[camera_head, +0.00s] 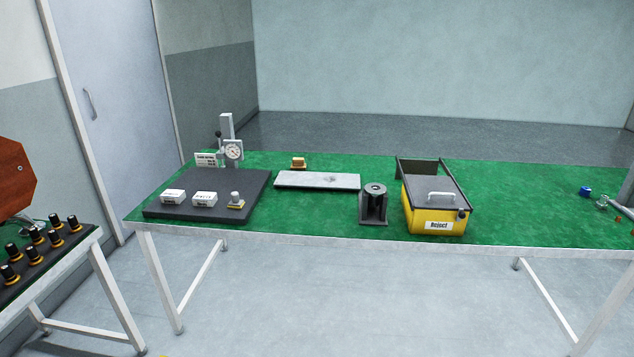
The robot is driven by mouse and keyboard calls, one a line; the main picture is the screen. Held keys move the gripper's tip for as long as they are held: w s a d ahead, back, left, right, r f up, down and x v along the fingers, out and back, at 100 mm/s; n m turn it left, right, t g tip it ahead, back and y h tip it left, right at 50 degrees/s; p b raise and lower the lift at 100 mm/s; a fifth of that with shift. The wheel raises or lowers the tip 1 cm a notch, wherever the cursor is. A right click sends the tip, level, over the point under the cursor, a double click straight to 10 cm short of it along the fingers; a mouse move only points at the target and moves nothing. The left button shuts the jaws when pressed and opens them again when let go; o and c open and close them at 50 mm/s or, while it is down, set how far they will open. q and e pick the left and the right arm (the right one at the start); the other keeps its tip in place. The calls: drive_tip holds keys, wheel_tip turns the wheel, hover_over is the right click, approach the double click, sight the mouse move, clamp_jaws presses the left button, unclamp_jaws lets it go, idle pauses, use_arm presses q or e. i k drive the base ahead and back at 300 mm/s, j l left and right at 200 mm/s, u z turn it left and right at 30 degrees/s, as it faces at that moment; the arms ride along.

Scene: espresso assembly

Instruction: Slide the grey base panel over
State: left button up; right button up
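A flat light-grey panel (318,180) lies on the green mat near the middle of the table, between the dark plate on the left and the yellow bin on the right. It has a small darker mark on its top right of centre. Nothing covers it. I take it to be the grey base panel. Neither my left nor my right gripper shows in the head view.
A dark plate (190,212) carries white boxes and a dial gauge (233,151). A dark stand (373,206) is right of the panel, beside the yellow Reject bin (437,215). A small brown block (298,162) sits behind the panel.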

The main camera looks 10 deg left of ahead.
sight(285, 178)
drive_tip(key=i+j+z, duration=0.35)
drive_tip(key=i, duration=0.35)
drive_tip(key=i+j+z, duration=0.35)
drive_tip(key=i+j, duration=0.3)
drive_tip(key=i+j+z, duration=0.35)
drive_tip(key=i+j, duration=0.25)
drive_tip(key=j, duration=0.15)
